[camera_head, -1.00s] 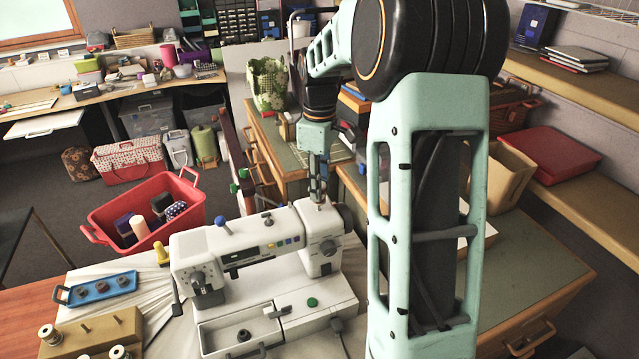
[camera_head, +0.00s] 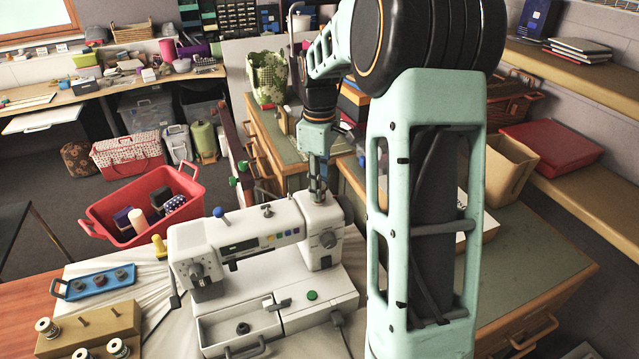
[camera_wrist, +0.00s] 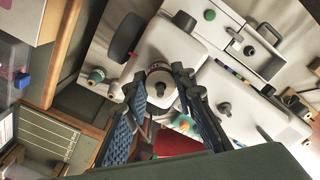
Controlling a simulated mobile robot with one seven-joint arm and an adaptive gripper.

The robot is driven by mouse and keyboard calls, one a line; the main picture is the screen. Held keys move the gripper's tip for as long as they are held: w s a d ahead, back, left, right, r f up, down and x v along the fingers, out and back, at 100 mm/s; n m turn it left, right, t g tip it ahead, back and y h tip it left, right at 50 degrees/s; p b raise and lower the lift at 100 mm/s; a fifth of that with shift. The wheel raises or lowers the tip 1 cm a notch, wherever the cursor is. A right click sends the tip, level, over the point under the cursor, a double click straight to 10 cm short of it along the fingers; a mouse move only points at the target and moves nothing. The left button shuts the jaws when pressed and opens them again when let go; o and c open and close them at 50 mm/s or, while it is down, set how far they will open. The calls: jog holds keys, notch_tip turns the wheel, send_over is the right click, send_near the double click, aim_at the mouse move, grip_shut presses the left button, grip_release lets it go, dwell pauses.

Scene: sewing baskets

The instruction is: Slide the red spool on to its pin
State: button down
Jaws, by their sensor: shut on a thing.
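My gripper (camera_wrist: 160,95) is shut on the red spool (camera_wrist: 159,72). In the wrist view the spool's pale round end and a dark reddish band show between the blue-padded fingers. In the head view my gripper (camera_head: 318,196) is at the top of the right column of the white sewing machine (camera_head: 262,245). The spool is too small to make out there. Its pin cannot be seen clearly, and I cannot tell whether the spool is around it. A grey knob-like post (camera_head: 267,210) stands farther left on the machine's top; a dark post (camera_wrist: 225,107) shows in the wrist view.
A wooden block (camera_head: 95,332) with bare pegs and several pale spools is at lower left, beside a blue tray (camera_head: 98,286). A red basket (camera_head: 120,243) stands behind the machine. A blue knob (camera_head: 218,212) and yellow piece (camera_head: 159,246) stick up nearby.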

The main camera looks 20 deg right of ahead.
jog(key=c, duration=1.5)
grip_release()
jog(key=shift+c, duration=0.2)
notch_tip(320, 180, up, 12)
